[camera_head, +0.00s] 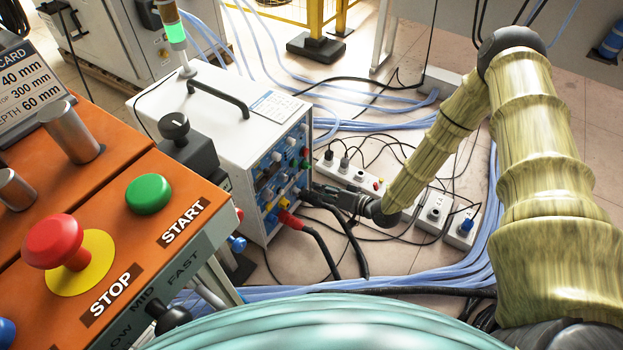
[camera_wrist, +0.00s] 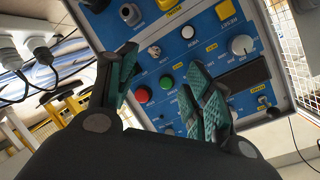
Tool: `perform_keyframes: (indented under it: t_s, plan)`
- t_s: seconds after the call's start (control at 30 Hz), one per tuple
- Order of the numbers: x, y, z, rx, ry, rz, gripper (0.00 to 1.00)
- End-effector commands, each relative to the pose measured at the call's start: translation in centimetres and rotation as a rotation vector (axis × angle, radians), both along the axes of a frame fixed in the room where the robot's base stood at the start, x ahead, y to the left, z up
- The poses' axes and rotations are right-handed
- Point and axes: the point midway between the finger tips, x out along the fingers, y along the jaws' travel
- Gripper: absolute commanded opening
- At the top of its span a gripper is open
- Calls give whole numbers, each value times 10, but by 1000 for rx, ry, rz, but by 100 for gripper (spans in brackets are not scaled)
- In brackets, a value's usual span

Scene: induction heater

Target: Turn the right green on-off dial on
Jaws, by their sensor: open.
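The heater's blue control panel (camera_wrist: 205,35) fills the upper wrist view, tilted. A round green control (camera_wrist: 166,82) shows between my fingers, beside a round red one (camera_wrist: 142,94). I cannot tell whether the green control is the named dial or how it is set. My gripper (camera_wrist: 163,62) is open and empty, its teal-padded fingers spread in front of the panel. In the head view my gripper (camera_head: 318,196) is at the lower right of the panel (camera_head: 285,170), small and dark. Whether it touches the panel cannot be told.
A white knob (camera_wrist: 242,45) and a grey knob (camera_wrist: 130,14) are on the panel. Black and red cables (camera_head: 318,240) hang below my gripper. Power strips (camera_head: 350,175) and blue hoses (camera_head: 460,260) lie on the floor. An orange console (camera_head: 110,230) stands at the left.

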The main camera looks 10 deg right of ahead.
Motion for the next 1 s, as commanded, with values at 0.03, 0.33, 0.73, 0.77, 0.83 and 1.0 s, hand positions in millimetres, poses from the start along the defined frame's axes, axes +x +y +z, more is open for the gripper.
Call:
perform_keyframes:
  t_s: [0.03, 0.33, 0.73, 0.77, 0.83, 1.0]
  plan:
    - [9, -7, -17, 20, -29, -1, 51]
    - [48, -41, -38, 126, -187, 27, 51]
    - [65, -65, -43, 179, -278, 58, 51]
    - [66, -64, -43, 180, -279, 58, 51]
    - [69, -61, -43, 179, -280, 59, 51]
    - [85, -45, -45, 180, -279, 60, 51]
